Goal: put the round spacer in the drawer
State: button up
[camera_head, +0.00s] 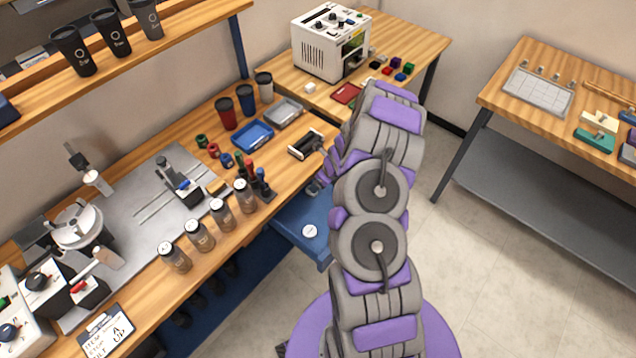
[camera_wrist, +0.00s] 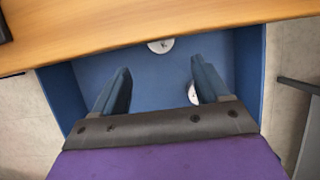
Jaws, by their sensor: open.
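The blue drawer (camera_head: 287,222) is pulled out from under the workbench. In the head view a white round disc (camera_head: 309,231) lies in it. In the wrist view the drawer (camera_wrist: 150,85) holds two white round pieces: one (camera_wrist: 160,46) at the bench edge, partly covered by it, and one (camera_wrist: 192,95) partly hidden behind my right finger. I cannot tell which of them is the round spacer. My gripper (camera_wrist: 160,66) is open and empty, with its fingers over the drawer. In the head view my arm hides most of the gripper.
The bench edge (camera_wrist: 120,30) overhangs the drawer's inner end. A second table (camera_head: 510,85) is at right, with clear floor between.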

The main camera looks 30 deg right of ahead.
jog(key=w+a+r+n+y, duration=0.2)
jog(key=a+r+n, duration=0.5)
jog(key=a+r, duration=0.6)
jog(key=s+a+r+n+g+y, duration=0.1)
jog(key=s+a+r+n, duration=0.25)
jog(key=r, duration=0.35)
jog(key=s+a+r+n+y, duration=0.1)
jog(key=s+a+r+n, duration=0.2)
jog(key=a+r+n, duration=0.25)
jog(key=s+a+r+n+g+h, duration=0.1)
jog(key=s+a+r+n+g, duration=0.1)
jog(key=s+r+n, duration=0.45)
jog(key=s+a+r+n+g, duration=0.1)
jog(key=s+a+r+n, duration=0.15)
jog(key=s, duration=0.65)
jog(key=s+d+r+n+g+h, duration=0.1)
jog(key=s+d+r+n+h, duration=0.1)
jog(key=s, duration=0.6)
jog(key=s+d+r+n+g+h, duration=0.1)
jog(key=s+d+n, duration=0.3)
jog(key=s, duration=0.5)
jog(key=shift+s+r+n+h, duration=0.2)
jog(key=shift+r+n+h, duration=0.25)
jog(key=shift+h, duration=0.35)
jog(key=shift+f, duration=0.1)
